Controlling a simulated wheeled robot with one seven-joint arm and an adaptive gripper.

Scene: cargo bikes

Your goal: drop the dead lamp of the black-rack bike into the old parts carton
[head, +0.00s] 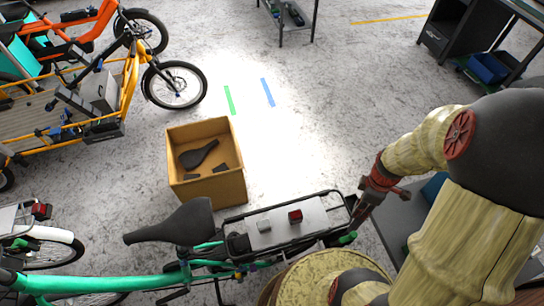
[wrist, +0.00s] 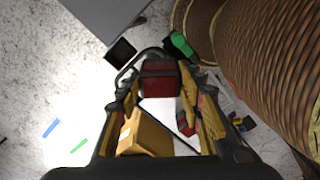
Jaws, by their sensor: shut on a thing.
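The green bike (head: 110,283) has a black rack (head: 238,243) with a pale plate (head: 278,228) on it. My gripper (head: 366,203) is at the rack's tail end. In the wrist view my gripper (wrist: 160,88) has its yellow fingers closed around a dark red lamp (wrist: 160,78), right at the black rack tube. I cannot tell whether the lamp is still attached; the head view hides it. Another red lamp (head: 295,215) lies on the plate, beside a small grey block (head: 264,226). The old parts carton (head: 219,188) stands open on the floor beyond the bike, holding a black saddle (head: 199,154) and dark pieces.
A yellow cargo bike (head: 125,85) and an orange bike (head: 90,30) stand at the upper left. A grey surface (head: 398,215) and a round wicker-like thing (head: 325,268) are close to my arm. The floor right of the carton is clear, with green and blue strips.

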